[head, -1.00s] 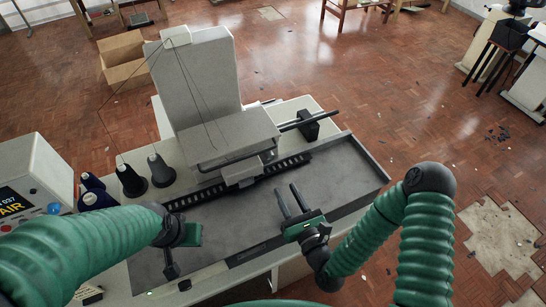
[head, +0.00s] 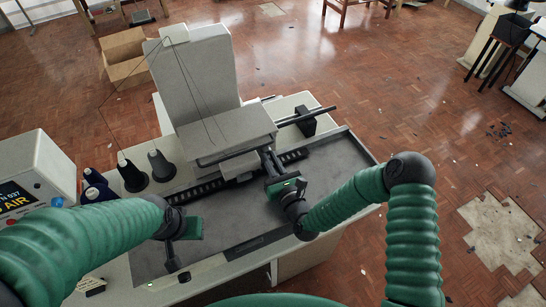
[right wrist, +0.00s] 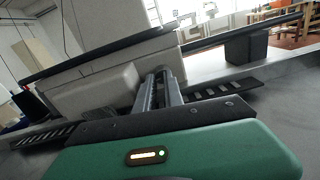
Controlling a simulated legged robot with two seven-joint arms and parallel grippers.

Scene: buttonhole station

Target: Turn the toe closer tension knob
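The machine with a pale grey upright body (head: 200,75) stands on the table, its head (head: 230,135) overhanging a dark slotted rail. I cannot make out the tension knob in either view. My right gripper (head: 265,155) is at the right front of the machine head, fingers pointing at it. In the right wrist view its fingers (right wrist: 160,86) are close together, tips against or just in front of the machine. Whether anything is between the tips is hidden. My left gripper (head: 172,262) hangs over the left of the grey tray, apart from the machine; its finger opening does not show.
A dark rod on a block (head: 303,122) sticks out at right. The grey tray (head: 330,165) is bare at right. A cardboard box (head: 125,57) lies behind.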

